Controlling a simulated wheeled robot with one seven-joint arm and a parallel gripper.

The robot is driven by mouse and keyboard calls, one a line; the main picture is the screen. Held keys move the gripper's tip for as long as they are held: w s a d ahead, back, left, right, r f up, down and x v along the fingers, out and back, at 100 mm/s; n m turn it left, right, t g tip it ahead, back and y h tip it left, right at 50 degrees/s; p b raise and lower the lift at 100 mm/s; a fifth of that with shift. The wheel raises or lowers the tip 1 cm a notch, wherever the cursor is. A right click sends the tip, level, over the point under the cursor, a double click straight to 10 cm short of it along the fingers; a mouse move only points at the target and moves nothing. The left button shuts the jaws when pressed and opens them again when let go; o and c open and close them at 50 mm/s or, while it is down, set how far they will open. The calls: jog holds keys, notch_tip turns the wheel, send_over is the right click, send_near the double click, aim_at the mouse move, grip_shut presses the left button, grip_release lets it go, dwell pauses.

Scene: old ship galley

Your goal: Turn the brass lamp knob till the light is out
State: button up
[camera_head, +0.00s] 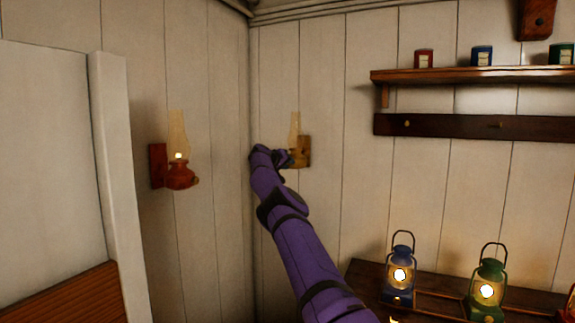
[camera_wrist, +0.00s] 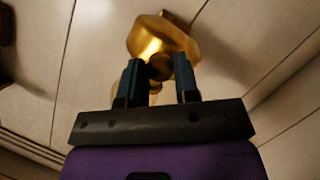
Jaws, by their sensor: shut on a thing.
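The brass lamp (camera_head: 301,152) hangs on the plank wall just right of the corner, with a clear glass chimney (camera_head: 294,128) on top. I see no bright flame in its chimney, though my gripper covers part of the lamp. My gripper (camera_head: 284,158) reaches it from the left. In the wrist view the lamp's brass body (camera_wrist: 165,36) fills the top middle. The two fingers (camera_wrist: 158,82) are shut on its round knob (camera_wrist: 159,67), which looks dark from here. The knob is hidden in the head view.
A red lamp (camera_head: 181,174) on the left wall is lit. A blue lantern (camera_head: 399,278) and a green lantern (camera_head: 487,287) glow on a wooden surface at lower right. A shelf (camera_head: 470,75) with tins is at upper right. The wall around the brass lamp is clear.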

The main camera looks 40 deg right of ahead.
jog(key=o, duration=0.9)
jog(key=v, duration=1)
jog(key=shift+a, duration=0.35)
